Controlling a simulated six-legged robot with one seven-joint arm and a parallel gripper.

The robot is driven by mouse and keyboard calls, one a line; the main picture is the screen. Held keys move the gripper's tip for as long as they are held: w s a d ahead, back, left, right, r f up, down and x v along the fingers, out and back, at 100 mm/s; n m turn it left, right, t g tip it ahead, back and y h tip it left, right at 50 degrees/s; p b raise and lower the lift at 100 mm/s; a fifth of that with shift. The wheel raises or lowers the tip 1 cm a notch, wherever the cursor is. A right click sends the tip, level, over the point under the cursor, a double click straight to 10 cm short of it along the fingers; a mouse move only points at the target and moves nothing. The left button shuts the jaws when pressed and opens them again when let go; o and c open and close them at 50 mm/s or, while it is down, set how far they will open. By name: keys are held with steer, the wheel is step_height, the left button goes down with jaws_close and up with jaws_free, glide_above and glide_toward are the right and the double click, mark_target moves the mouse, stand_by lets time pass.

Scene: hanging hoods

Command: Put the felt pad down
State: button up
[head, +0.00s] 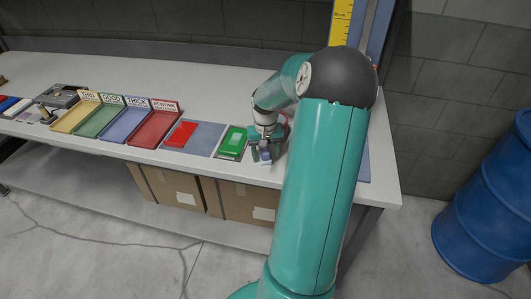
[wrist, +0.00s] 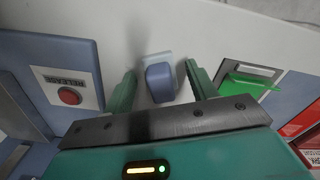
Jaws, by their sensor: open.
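A small blue-grey block (wrist: 160,82) with a paler strip (wrist: 157,58) along its far edge lies on the white bench; I take it for the felt pad. My gripper (wrist: 161,86) is open, with one finger on each side of the block and a visible gap to both. In the head view my gripper (head: 264,149) points down at the bench near its front edge, with the block (head: 265,157) just under it, partly hidden by the fingers.
Left of my gripper in the head view are a green piece (head: 232,141) on a plate, a red piece (head: 181,133) on a blue-grey mat, and labelled coloured trays (head: 152,129). A red button marked RELEASE (wrist: 68,96) shows in the wrist view. A blue drum (head: 488,205) stands right.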

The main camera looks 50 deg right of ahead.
mark_target(266, 152)
step_height(266, 152, up, 12)
steer(key=w+a+r+n+h, duration=0.1)
steer(key=w+a+r, duration=0.1)
steer(key=a, duration=0.3)
steer(key=w+a+r+n, duration=0.1)
steer(key=a+r, duration=0.2)
steer(key=a, duration=0.3)
steer(key=s+a+r+n+t, duration=0.1)
steer(key=s+a+n+t, duration=0.1)
steer(key=a, duration=0.8)
steer(key=s+a+r+n+t, duration=0.1)
steer(key=s+a, duration=0.3)
steer(key=a, duration=0.6)
steer(key=s+a+r+n+t+y, duration=0.1)
steer(key=s+a+r+n+t, duration=0.1)
steer(key=a, duration=0.8)
steer(key=shift+s+r+n+t, duration=0.3)
steer(key=shift+s+n, duration=0.6)
steer(key=shift+s, duration=0.2)
steer(key=c, duration=0.5)
steer(key=shift+o, duration=0.2)
steer(key=shift+d, duration=0.15)
